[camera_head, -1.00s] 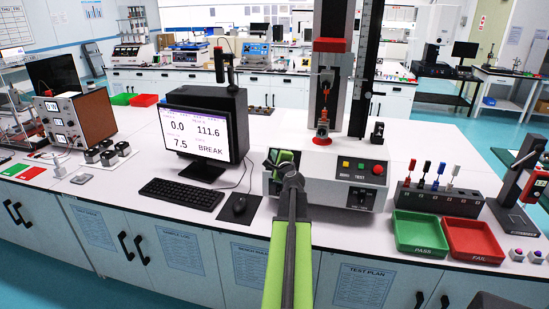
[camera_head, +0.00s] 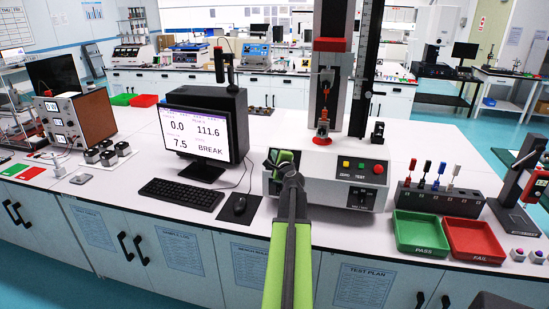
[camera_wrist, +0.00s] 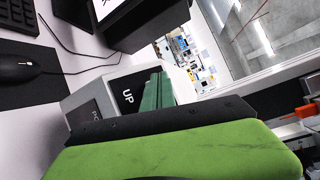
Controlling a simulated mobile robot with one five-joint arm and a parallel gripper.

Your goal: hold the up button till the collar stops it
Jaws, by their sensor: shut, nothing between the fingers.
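The tester (camera_head: 335,185) stands on the bench with a grey base, a tall column and a red block (camera_head: 329,45) high on the column. An orange-red fixture (camera_head: 322,127) stands on the base below the block. My gripper (camera_head: 283,160) is shut at the left end of the base front. In the wrist view, its green fingers (camera_wrist: 157,92) are beside a dark panel marked UP (camera_wrist: 127,96). The up button itself is hidden, so I cannot tell whether the fingers touch it. I cannot make out the collar for certain; a dark scaled post (camera_head: 367,60) stands right of the column.
Yellow, green and red buttons (camera_head: 361,166) are on the base's right. A monitor (camera_head: 200,135) reading BREAK, a keyboard (camera_head: 180,194) and a mouse (camera_head: 239,205) are on the left. A green PASS tray (camera_head: 420,233) and red FAIL tray (camera_head: 472,238) are on the right.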

